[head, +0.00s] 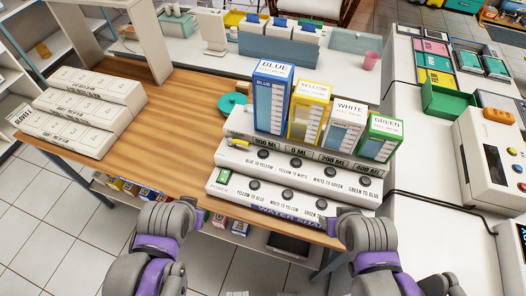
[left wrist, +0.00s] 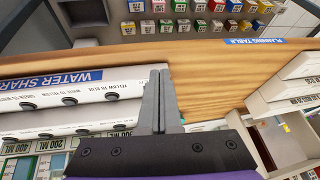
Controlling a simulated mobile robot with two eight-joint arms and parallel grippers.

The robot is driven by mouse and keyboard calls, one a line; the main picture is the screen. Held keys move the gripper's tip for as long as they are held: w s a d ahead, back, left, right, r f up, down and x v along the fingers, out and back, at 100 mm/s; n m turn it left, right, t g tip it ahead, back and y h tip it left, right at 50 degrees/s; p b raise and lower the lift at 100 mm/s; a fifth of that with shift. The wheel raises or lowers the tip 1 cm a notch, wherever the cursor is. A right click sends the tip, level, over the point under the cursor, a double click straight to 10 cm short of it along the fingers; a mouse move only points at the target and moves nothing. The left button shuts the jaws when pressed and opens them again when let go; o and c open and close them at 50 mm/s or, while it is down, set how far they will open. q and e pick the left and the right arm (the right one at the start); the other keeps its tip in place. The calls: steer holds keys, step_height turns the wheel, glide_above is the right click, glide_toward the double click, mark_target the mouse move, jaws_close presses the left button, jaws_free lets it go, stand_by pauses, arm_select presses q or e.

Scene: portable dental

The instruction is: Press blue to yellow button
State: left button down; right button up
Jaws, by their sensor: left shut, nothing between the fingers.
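The white two-step button panel (head: 222,186) stands on the wooden table, with black buttons in an upper and a lower row. The leftmost upper-row button (head: 265,155) seems to be blue to yellow, but its label is too small to read surely. The panel also shows upside down in the left wrist view (left wrist: 60,118). My left gripper (left wrist: 160,72) is shut and empty, its fingers close to the panel's left end, apart from the buttons as far as I can tell. My right arm's wrist (head: 370,232) is in front of the panel's right end; its fingertips are hidden.
Blue (head: 271,97), yellow (head: 308,110), white (head: 346,125) and green (head: 380,138) boxes stand behind the buttons. White glove boxes (head: 85,110) lie at the table's left. The wooden tabletop (head: 175,120) between them and the panel is clear. A white device (head: 495,150) stands right.

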arm_select(q)
steer(key=w+d+r+m+y+p, duration=0.1)
steer(key=w+d+r+m, duration=0.2)
steer(key=w+m, duration=0.2)
steer(key=w+d+r+m+y+p, duration=0.1)
steer(key=w+d+r+m, duration=0.2)
steer(key=w+m, duration=0.25)
step_height(320, 180, up, 4)
steer(key=m+t+y, duration=0.1)
steer(key=m+t, duration=0.2)
steer(key=m, duration=0.7)
glide_above(266, 155)
steer(key=shift+s+f+n+p, duration=0.1)
steer(key=shift+f+n+p, duration=0.15)
steer(key=shift+p, duration=0.1)
arm_select(e)
steer(key=r, duration=0.1)
steer(key=w+r, duration=0.2)
steer(key=r, duration=0.1)
steer(key=shift+r, duration=0.1)
steer(key=shift+s, duration=0.1)
arm_select(q)
steer(key=shift+f, duration=0.15)
